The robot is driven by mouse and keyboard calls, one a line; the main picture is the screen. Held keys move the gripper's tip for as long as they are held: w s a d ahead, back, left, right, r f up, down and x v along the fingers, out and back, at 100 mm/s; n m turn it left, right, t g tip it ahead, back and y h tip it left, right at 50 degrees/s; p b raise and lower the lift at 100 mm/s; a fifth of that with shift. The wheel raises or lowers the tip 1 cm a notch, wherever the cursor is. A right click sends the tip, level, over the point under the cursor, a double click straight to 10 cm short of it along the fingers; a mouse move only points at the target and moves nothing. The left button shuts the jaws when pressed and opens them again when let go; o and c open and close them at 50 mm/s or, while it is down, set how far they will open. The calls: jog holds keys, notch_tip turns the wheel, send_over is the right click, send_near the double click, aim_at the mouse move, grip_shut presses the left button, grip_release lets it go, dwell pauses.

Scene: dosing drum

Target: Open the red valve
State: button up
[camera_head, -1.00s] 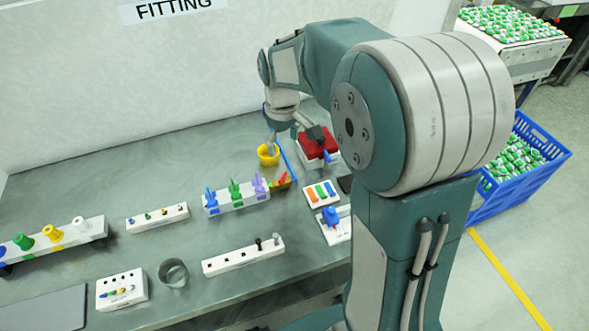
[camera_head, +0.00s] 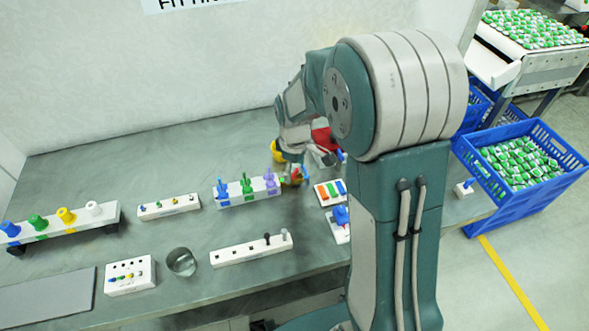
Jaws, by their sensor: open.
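My gripper (camera_head: 297,168) points down over the back right of the bench, at the right end of the rack with blue, green and purple handled pieces. It is open; the arm hides part of it. Small red and orange parts (camera_head: 297,180) show right under the fingers; I cannot tell whether they touch, or whether this is the red valve. A larger red block (camera_head: 323,139) stands behind the gripper, mostly hidden by the arm.
A yellow cup (camera_head: 276,152) stands just behind the gripper. The handled rack (camera_head: 246,190) is close on its left. Colored bars (camera_head: 330,191) and a blue valve-like piece (camera_head: 341,214) lie to the right front.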

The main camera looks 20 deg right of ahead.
jog(key=shift+f, duration=0.25)
jog(key=shift+a, duration=0.1)
jog(key=c, duration=1.1)
jog(key=shift+c, duration=0.2)
jog(key=shift+s, duration=0.1)
jog(key=m, duration=0.4)
jog(key=shift+f, duration=0.1)
jog(key=shift+m, duration=2.4)
jog(key=shift+s, duration=0.1)
